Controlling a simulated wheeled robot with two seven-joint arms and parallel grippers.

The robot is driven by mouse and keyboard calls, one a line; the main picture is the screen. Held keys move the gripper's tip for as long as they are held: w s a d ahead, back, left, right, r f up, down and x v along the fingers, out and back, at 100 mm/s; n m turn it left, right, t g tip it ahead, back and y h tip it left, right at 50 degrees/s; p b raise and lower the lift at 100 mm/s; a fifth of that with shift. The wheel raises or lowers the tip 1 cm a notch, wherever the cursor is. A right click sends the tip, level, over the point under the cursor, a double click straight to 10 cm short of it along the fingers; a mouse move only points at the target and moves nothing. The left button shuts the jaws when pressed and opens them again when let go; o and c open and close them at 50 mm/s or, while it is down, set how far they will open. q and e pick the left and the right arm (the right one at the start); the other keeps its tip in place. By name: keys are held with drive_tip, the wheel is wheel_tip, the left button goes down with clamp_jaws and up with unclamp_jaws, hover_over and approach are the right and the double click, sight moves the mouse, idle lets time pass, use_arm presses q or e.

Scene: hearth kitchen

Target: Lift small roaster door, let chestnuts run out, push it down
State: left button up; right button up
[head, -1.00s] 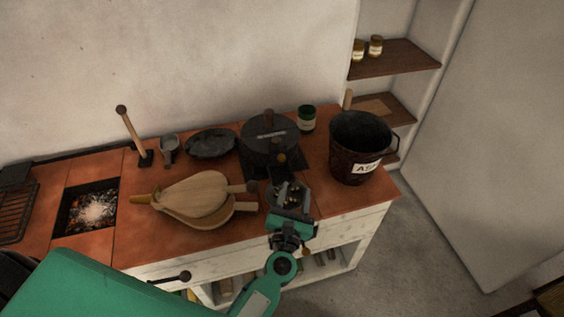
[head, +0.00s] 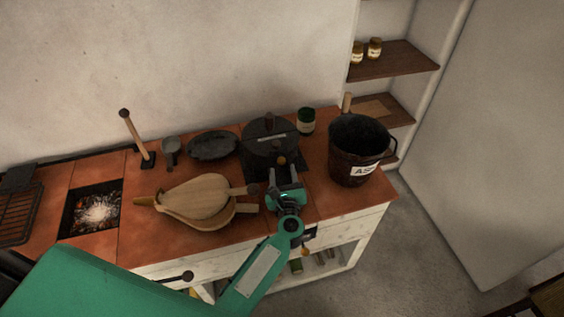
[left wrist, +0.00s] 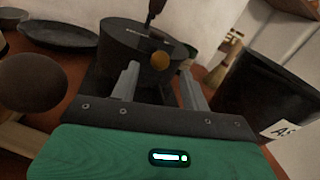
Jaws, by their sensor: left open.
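The roaster (head: 262,148) is a dark round drum with a handle on top, standing on the tiled counter. It also shows in the left wrist view (left wrist: 118,45). A small round brown knob (left wrist: 160,60) is on its front; in the head view the knob (head: 281,160) shows just beyond my gripper. My left gripper (head: 284,178) is open in front of the roaster. In the left wrist view its two fingers (left wrist: 160,80) stand apart, with the knob between and beyond them, seemingly untouched. The small dish of chestnuts is hidden behind my gripper. My right gripper is not in view.
Wooden bellows (head: 195,197) lie left of my gripper, their dark knob (left wrist: 32,82) close in the left wrist view. A black ash bucket (head: 350,160) stands right of the roaster. A dark pan (head: 212,146) lies left of it. Embers (head: 95,212) glow at far left.

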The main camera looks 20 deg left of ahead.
sight(282, 164)
use_arm(q)
drive_tip(key=shift+x, duration=1.95)
clamp_jaws()
